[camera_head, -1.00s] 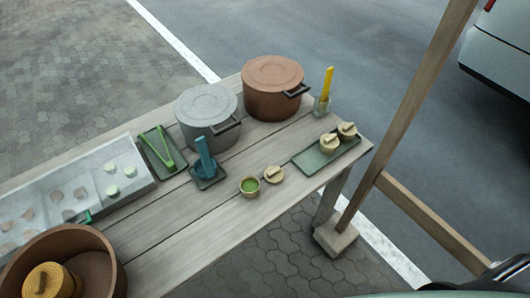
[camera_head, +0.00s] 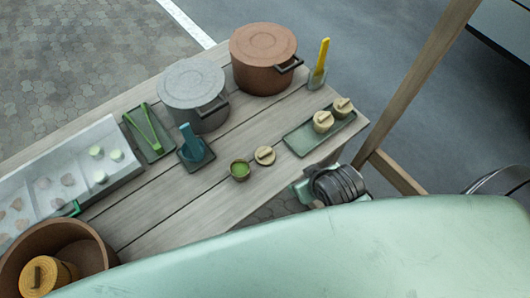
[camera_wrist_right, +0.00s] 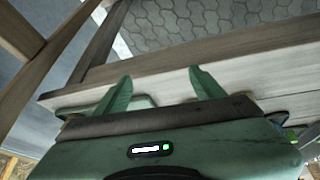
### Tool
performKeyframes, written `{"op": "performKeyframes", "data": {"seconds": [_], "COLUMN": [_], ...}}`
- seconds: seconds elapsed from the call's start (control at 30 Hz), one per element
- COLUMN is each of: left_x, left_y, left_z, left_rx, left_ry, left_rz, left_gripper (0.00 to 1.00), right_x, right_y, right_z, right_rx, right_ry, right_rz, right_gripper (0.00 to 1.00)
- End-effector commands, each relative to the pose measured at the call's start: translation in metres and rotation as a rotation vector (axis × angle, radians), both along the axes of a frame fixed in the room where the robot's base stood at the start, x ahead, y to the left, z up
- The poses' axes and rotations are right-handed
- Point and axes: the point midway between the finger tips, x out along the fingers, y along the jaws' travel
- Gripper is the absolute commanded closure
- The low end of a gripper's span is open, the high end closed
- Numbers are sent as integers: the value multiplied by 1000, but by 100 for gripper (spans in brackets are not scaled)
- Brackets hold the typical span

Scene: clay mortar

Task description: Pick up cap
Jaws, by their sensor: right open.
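A small round wooden cap (camera_head: 265,155) with a raised bar handle lies on the wooden table, right beside a small cup of green contents (camera_head: 240,170). My right gripper (camera_head: 300,190) is at the table's front edge in the head view, to the right of and nearer than the cap, not touching it. In the right wrist view its two green fingers (camera_wrist_right: 160,73) are spread apart with nothing between them. The cap cannot be made out in the wrist view. My left gripper is not in view.
A wooden post (camera_head: 418,82) rises at right. Bare planks surround the cap's front.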

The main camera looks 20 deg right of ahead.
Motion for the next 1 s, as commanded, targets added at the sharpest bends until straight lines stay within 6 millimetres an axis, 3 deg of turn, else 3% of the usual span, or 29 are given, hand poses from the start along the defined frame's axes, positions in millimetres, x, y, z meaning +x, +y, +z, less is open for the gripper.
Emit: {"op": "performKeyframes", "data": {"seconds": [0.03,0.2,0.37,0.47,0.57,0.6,0.67,0.7,0.8,0.87,0.93,1.0], "left_x": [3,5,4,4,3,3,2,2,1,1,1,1], "left_y": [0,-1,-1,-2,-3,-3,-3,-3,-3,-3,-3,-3], "left_z": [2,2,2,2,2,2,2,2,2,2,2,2], "left_rx": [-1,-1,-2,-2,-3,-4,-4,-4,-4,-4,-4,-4], "left_ry": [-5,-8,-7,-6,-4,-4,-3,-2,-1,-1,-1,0], "left_rz": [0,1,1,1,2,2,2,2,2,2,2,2], "left_gripper": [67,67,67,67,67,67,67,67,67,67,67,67], "right_x": [14,82,139,171,195,200,199,192,160,135,107,86], "right_y": [-1,0,15,36,71,93,132,161,234,272,303,315], "right_z": [25,72,126,172,228,254,290,309,328,318,287,240], "right_rx": [-15,-95,-166,-215,-268,-291,-329,-353,-413,-446,-486,-530], "right_ry": [-70,-350,-634,-843,-1092,-1210,-1390,-1505,-1736,-1822,-1856,-1803], "right_rz": [2,36,111,192,325,404,556,680,1044,1302,1632,1983], "right_gripper": [31,31,31,31,31,31,31,31,31,31,31,31]}}
